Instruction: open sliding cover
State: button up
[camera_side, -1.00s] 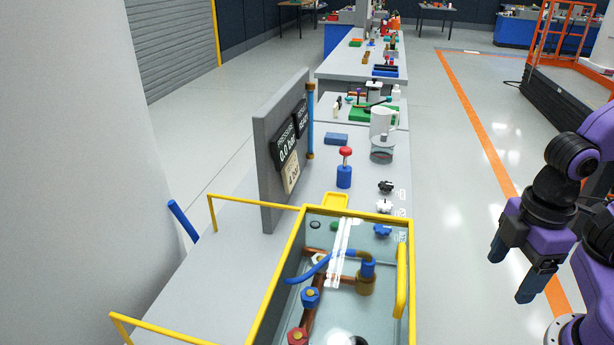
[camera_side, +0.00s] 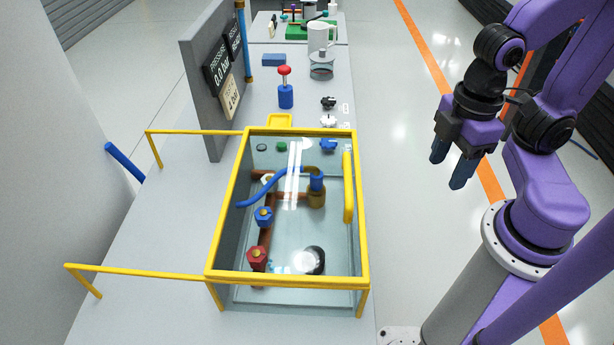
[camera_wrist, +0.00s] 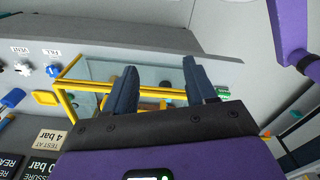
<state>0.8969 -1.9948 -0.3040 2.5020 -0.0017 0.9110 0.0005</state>
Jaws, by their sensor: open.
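The sliding cover is a clear pane in a yellow frame (camera_side: 362,235), lying over the tank (camera_side: 330,292) in the side view. A yellow handle bar (camera_side: 348,188) stands along its right edge. The cover appears to span the whole tank top. Two yellow rails (camera_side: 195,131) run left from the tank. Through the pane I see pipes, a blue valve (camera_side: 264,217) and a red valve (camera_side: 257,257). My gripper (camera_side: 450,164) is open and empty, right of the handle and apart from it. In the wrist view, its fingers (camera_wrist: 161,82) are spread, with the yellow-edged tank beyond.
A grey panel (camera_side: 203,100) with gauge signs stands upright behind and left of the tank. A red-topped blue pump (camera_side: 286,92), a glass vessel (camera_side: 322,65) and a white mug (camera_side: 320,36) stand farther back. The bench left of the tank between the rails is clear.

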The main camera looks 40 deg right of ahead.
jog(key=w, duration=0.1)
jog(key=w+t, duration=0.1)
jog(key=w, duration=0.1)
jog(key=shift+w+a, duration=0.25)
jog(key=shift+w, duration=0.15)
grip_shut()
jog(key=w+r+n+t+y, duration=0.35)
jog(key=w+t, duration=0.35)
jog(key=w, duration=1)
jog(key=n+g+y, duration=0.4)
jog(key=n+g, duration=0.5)
jog(key=n, duration=0.3)
send_near(357, 168)
jog(key=shift+h, duration=0.25)
jog(key=x, duration=0.5)
jog(key=shift+a+f, duration=0.1)
jog(key=shift+a, duration=0.3)
jog(key=shift+w+a, duration=0.25)
jog(key=shift+a, duration=0.25)
